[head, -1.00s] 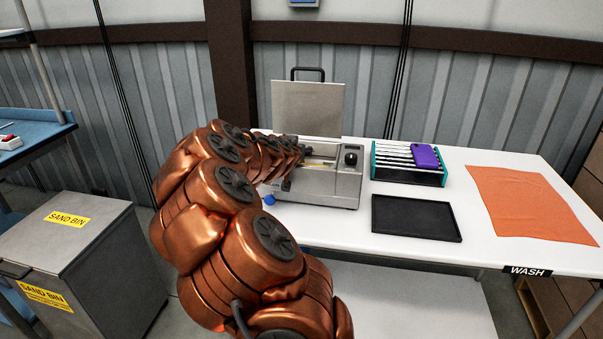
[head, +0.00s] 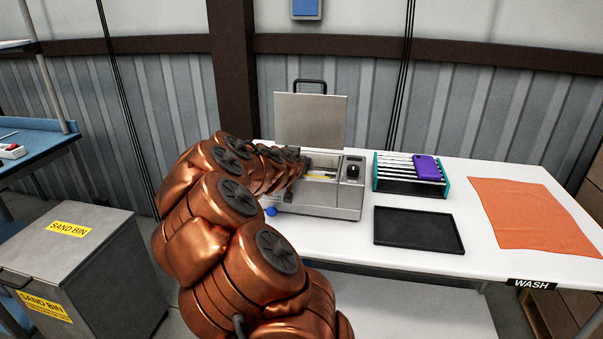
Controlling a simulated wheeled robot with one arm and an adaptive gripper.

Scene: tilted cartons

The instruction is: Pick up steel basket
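A steel washer box (head: 318,201) stands on the white table with its lid (head: 311,122) raised at the back. Its top is open, and a small part of the inside shows, with something thin and yellow (head: 318,179) in it. I cannot clearly make out the steel basket; my arm covers the left part of the opening. My gripper (head: 303,163) is small and dark at the end of my copper arm, over the left part of the washer opening. Its fingers are too small and hidden to tell whether they are open or hold anything.
A black tray (head: 418,240) lies right of the washer. Behind it stands a teal-ended rack (head: 377,174) with a purple item (head: 428,168). An orange cloth (head: 535,215) lies at the right. A sand bin (head: 80,255) stands on the floor at left.

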